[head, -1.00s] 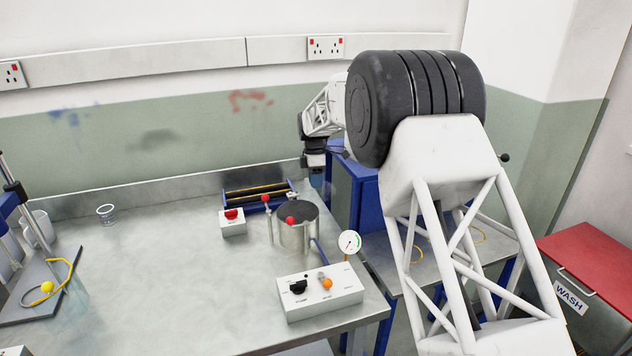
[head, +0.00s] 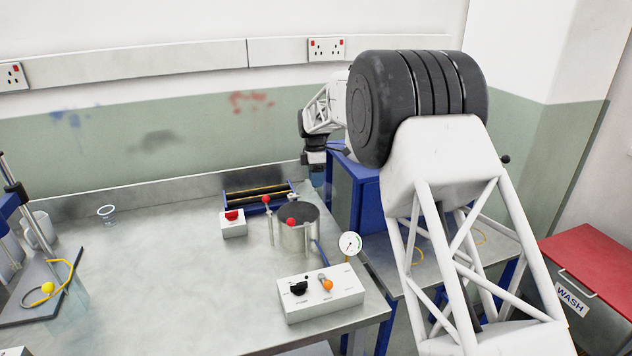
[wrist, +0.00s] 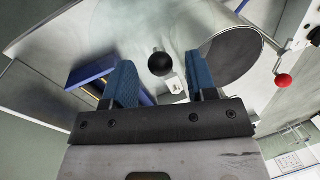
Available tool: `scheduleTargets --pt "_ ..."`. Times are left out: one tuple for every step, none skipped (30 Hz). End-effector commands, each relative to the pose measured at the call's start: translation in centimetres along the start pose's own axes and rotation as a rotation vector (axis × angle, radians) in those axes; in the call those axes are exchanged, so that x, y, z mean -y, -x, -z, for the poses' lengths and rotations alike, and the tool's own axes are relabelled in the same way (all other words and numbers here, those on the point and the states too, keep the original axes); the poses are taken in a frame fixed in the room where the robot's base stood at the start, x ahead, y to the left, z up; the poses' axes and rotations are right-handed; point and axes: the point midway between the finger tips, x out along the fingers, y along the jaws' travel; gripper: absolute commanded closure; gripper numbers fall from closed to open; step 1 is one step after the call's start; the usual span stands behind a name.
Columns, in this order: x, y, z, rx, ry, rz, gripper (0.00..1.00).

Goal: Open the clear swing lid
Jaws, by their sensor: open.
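A black ball knob (wrist: 160,64) shows between my two blue fingers, apparently on the lid. My gripper (wrist: 160,62) is open, with a finger on each side of the knob and visible gaps to both. I cannot tell how deep the knob sits between them. In the head view my gripper (head: 318,178) is small, pointing down behind the bench's back right, and the lid is not clear there.
A steel pot (head: 298,240) and red ball knobs (head: 291,221) stand close by; the pot also shows in the wrist view (wrist: 235,60). A control box (head: 320,298), gauge (head: 350,244) and red-button box (head: 233,226) are nearby. The bench middle (head: 160,270) is clear.

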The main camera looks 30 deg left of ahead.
Motion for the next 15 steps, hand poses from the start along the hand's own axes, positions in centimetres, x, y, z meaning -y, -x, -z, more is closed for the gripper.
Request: scheduleTargets --pt "0.0 0.6 0.0 0.0 0.0 -0.001 0.48" --pt "0.0 0.9 0.0 0.0 0.0 -0.001 0.48" --pt "0.0 1.4 0.0 0.0 0.0 -0.001 0.48" --pt "0.0 1.8 0.0 0.0 0.0 -0.002 0.48" --pt "0.0 2.2 0.0 0.0 0.0 -0.002 0.48" --pt "0.0 2.8 0.0 0.0 0.0 -0.002 0.48" --pt "0.0 3.2 0.0 0.0 0.0 -0.002 0.48" --pt "0.0 3.6 0.0 0.0 0.0 -0.002 0.48" --pt "0.0 4.0 0.0 0.0 0.0 -0.002 0.48" --pt "0.0 4.4 0.0 0.0 0.0 -0.002 0.48" --pt "0.0 4.7 0.0 0.0 0.0 -0.001 0.48" --pt "0.0 5.1 0.0 0.0 0.0 0.0 0.48" --pt "0.0 5.4 0.0 0.0 0.0 0.0 0.48" --pt "0.0 5.6 0.0 0.0 0.0 -0.001 0.48" --pt "0.0 5.9 0.0 0.0 0.0 -0.001 0.48"
